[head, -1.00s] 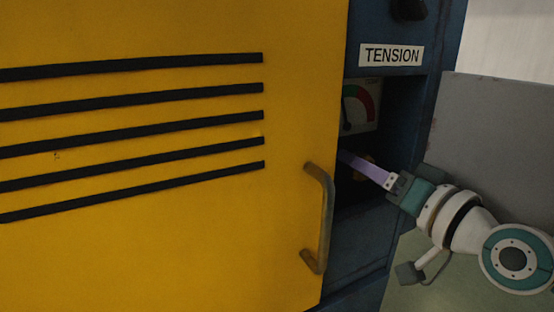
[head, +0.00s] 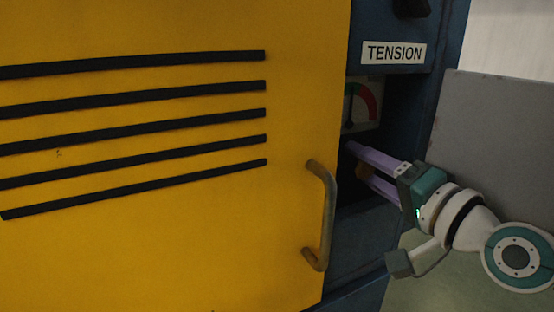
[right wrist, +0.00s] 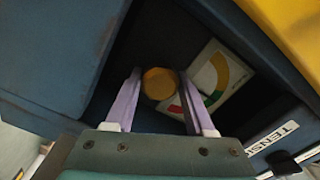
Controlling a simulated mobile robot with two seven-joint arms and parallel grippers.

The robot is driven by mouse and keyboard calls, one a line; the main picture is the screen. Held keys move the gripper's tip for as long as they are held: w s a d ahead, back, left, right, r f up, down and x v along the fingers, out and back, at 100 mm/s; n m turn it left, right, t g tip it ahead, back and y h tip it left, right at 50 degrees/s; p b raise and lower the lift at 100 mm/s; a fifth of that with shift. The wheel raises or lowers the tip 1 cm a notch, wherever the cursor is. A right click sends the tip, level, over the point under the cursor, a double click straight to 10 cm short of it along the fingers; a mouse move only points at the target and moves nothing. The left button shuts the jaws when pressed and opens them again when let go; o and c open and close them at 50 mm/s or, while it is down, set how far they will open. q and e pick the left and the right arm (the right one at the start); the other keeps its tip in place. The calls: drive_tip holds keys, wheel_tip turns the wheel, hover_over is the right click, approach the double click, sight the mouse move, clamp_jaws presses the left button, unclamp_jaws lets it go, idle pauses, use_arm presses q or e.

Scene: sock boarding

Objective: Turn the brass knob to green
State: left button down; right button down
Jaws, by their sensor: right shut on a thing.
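The brass knob (right wrist: 160,83) sits in the dark recess, between the two lilac fingers of my right gripper (right wrist: 159,74) in the right wrist view. The fingers are shut on its sides. In the head view my right gripper (head: 357,160) reaches into the recess from the right, and only a bit of the knob (head: 363,172) shows between the fingers. A dial gauge (head: 362,104) with green and red on its arc is above the knob; it also shows in the right wrist view (right wrist: 222,78), partly behind a finger. Its needle is too small to read surely. My left gripper is not in view.
A yellow door (head: 160,235) with black slots and a bent handle (head: 324,215) stands left of the recess, its edge close to my fingers. A TENSION label (head: 393,53) is above on the blue cabinet. A grey panel (head: 495,140) stands to the right.

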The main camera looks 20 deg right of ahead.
drive_tip(key=shift+c, duration=1.3)
unclamp_jaws()
drive_tip(key=shift+s, duration=0.25)
drive_tip(key=s+p, duration=0.4)
drive_tip(key=s, duration=0.5)
drive_tip(key=shift+s+d, duration=0.25)
drive_tip(key=shift+d, duration=0.15)
